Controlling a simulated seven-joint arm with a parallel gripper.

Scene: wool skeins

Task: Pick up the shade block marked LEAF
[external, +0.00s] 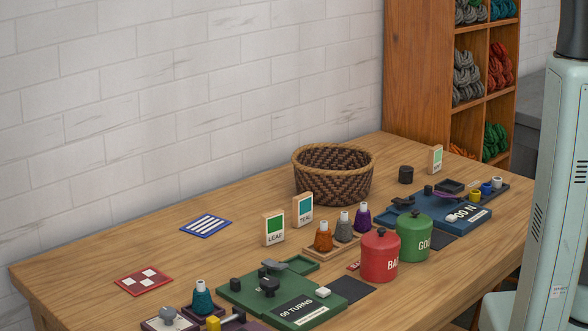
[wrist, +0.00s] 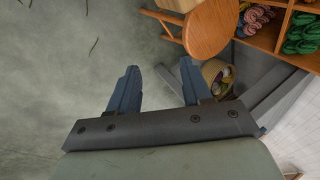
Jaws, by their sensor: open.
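The shade block marked LEAF (external: 273,228) stands upright on the wooden table in the external view. It is cream with a green patch above the word LEAF. A similar block marked TEAL (external: 303,209) stands just behind it to the right. A third block with a green patch (external: 435,159) stands at the far right; its word is too small to read. My gripper (wrist: 158,85) shows in the wrist view with its two blue-grey fingers apart and nothing between them. It points toward the floor and furniture, away from the blocks. The external view does not show my gripper.
A woven basket (external: 333,187) stands behind the blocks. Orange, grey and purple yarn cones stand on a wooden tray (external: 318,250) to the right of LEAF. A green device (external: 290,307) lies in front. Red (external: 380,258) and green (external: 413,240) jars stand nearby. Table left of LEAF is mostly clear.

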